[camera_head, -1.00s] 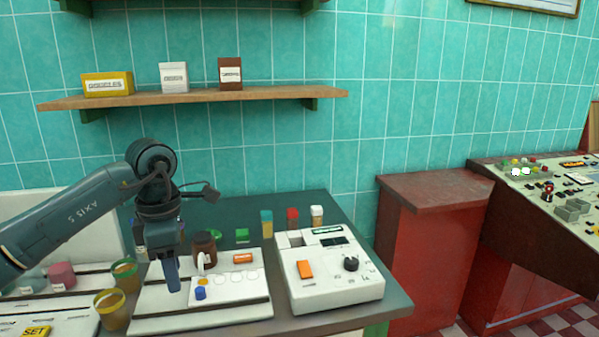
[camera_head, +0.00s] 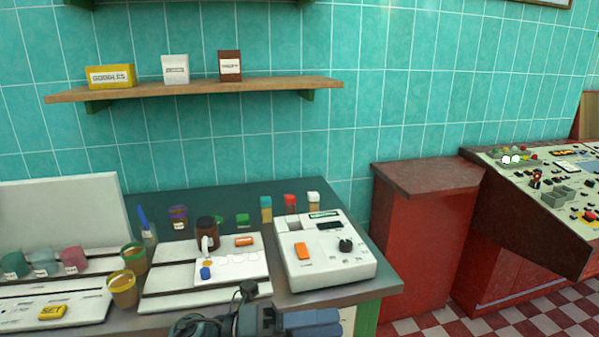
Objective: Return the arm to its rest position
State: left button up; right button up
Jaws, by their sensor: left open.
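My left gripper (camera_head: 322,325) is at the bottom edge of the head view, in front of the counter's front edge. It points right, its blue fingers apart, and it looks empty. The picture's lower edge cuts off part of it and its arm. It is clear of the counter's objects. My right gripper is not in view.
On the counter (camera_head: 330,293) stand a white device (camera_head: 330,268) with an orange button, a white tray (camera_head: 165,280), a brown jar (camera_head: 207,232), and amber cups (camera_head: 124,292). A shelf (camera_head: 200,89) holds three boxes. A red cabinet (camera_head: 420,240) stands to the right.

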pick_arm(q)
jog(key=w+a+f+n+t+y+p, duration=0.1)
jog(key=a+f+n+t+y, duration=0.35)
jog(key=n+t, duration=0.6)
jog(key=w+a+f+n+t+y, duration=0.1)
jog(key=a+f+n+t+y, duration=0.4)
jog(key=n, duration=1)
jog(key=s+a+f+n+g+y, duration=0.2)
jog(key=s+a+f+n+y, duration=0.1)
jog(key=s+a+f+n, duration=0.1)
jog(key=s+a+f+n+g+y+p, duration=0.1)
jog(key=s+a+f+n+g+y, duration=0.2)
jog(key=s+f+n, duration=0.4)
notch_tip(320, 180, down, 4)
jog(key=shift+s+a+f+y, duration=0.25)
jog(key=shift+s+a+y, duration=0.15)
jog(key=shift+s+y, duration=0.4)
